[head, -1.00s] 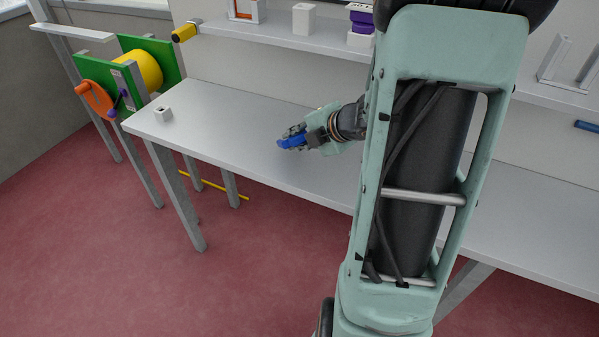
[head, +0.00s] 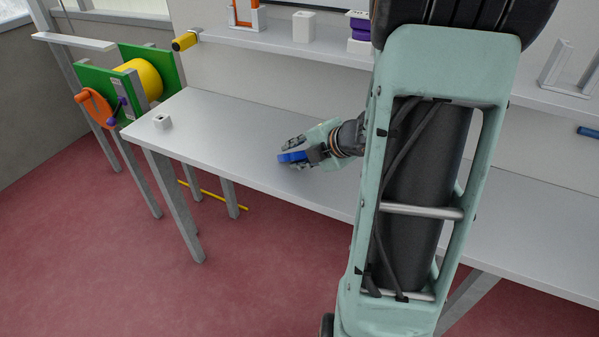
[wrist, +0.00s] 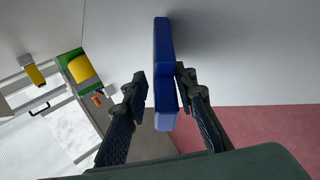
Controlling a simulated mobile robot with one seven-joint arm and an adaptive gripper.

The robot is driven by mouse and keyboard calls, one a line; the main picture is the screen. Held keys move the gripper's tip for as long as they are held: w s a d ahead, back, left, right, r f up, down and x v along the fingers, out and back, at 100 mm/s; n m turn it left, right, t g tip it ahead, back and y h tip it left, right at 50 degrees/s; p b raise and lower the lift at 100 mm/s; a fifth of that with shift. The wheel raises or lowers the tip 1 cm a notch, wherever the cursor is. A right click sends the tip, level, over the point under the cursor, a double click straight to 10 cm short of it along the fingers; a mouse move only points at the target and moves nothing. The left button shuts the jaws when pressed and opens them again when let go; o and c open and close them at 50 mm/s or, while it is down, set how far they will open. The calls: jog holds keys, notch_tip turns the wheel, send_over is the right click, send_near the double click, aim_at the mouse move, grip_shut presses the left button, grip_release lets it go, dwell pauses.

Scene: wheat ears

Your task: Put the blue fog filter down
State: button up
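The blue fog filter (head: 291,157) is a small blue block low over or on the grey bench top, left of my arm. In the wrist view it is a long blue slab (wrist: 164,60) between the two dark fingers. My gripper (head: 297,153) is around it, with a narrow gap between the left finger and the slab. The right finger is close to or touching its side. In the wrist view my gripper (wrist: 162,84) looks slightly open. Whether the filter's lower edge rests fully on the bench is hard to tell.
The grey bench (head: 230,130) is clear around the gripper. A small white block (head: 162,121) stands at its left end. A wall shelf (head: 285,40) holds a white box (head: 304,26) and a purple-and-white stack (head: 360,30). A green frame with a yellow drum (head: 140,78) stands left.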

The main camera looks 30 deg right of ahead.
jog(key=p+v, duration=0.5)
jog(key=v, duration=0.2)
jog(key=shift+s+r, duration=0.3)
notch_tip(320, 180, up, 8)
jog(key=s+p, duration=0.2)
jog(key=p, duration=0.6)
jog(key=shift+d, duration=0.35)
jog(key=shift+s+f, duration=0.1)
jog(key=shift+d, duration=0.1)
